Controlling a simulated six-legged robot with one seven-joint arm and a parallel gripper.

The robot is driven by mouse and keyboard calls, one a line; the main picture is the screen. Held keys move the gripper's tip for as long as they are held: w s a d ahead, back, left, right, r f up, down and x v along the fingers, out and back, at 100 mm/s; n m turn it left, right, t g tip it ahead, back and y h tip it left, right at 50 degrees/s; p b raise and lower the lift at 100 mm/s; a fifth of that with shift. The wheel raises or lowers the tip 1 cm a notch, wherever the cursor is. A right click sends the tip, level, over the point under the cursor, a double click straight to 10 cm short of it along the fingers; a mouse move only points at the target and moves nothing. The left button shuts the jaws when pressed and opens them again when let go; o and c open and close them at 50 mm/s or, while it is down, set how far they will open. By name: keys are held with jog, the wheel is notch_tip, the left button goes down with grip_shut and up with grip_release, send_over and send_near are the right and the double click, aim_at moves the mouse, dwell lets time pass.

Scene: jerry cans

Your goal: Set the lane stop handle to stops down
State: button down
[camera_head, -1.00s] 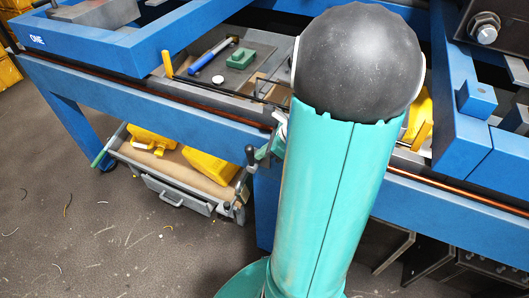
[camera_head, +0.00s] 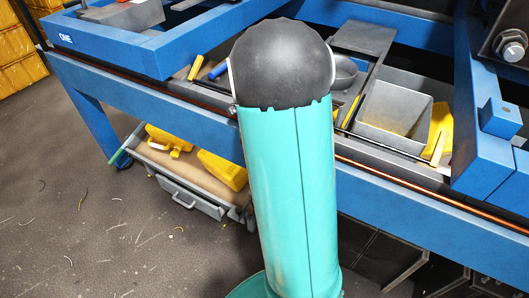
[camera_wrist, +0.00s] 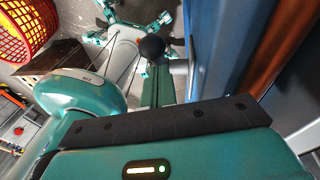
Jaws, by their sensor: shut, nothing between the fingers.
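I cannot pick out the lane stop handle for sure. A yellow upright lever (camera_head: 195,67) stands at the left on the blue bench (camera_head: 180,105). Another thin yellow lever (camera_head: 350,112) stands just right of my arm, and a pale one (camera_head: 438,150) farther right. The bench front behind my teal arm is hidden, so a dark-knobbed handle there does not show. My gripper (camera_wrist: 165,125) shows in the wrist view as a dark bolted bar on a teal housing. It is shut and empty, with nothing touching it that I can see. The head view does not show it.
A grey open bin (camera_head: 395,110) and a yellow can (camera_head: 440,128) sit on the bench's right part. A low drawer (camera_head: 190,195) with yellow cans (camera_head: 222,170) stands under the bench. The floor (camera_head: 80,220) at left is clear but for shavings. The wrist view shows a red basket (camera_wrist: 25,28).

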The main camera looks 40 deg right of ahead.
jog(key=shift+w+a+f+g+h, duration=0.15)
jog(key=shift+w+f+g+h, duration=0.15)
jog(key=shift+g, duration=0.2)
jog(key=shift+w+a+f+g+h, duration=0.1)
jog(key=shift+w+f+g, duration=0.05)
jog(key=shift+w+g, duration=0.3)
jog(key=shift+w+a+f, duration=0.15)
jog(key=shift+w+f, duration=0.1)
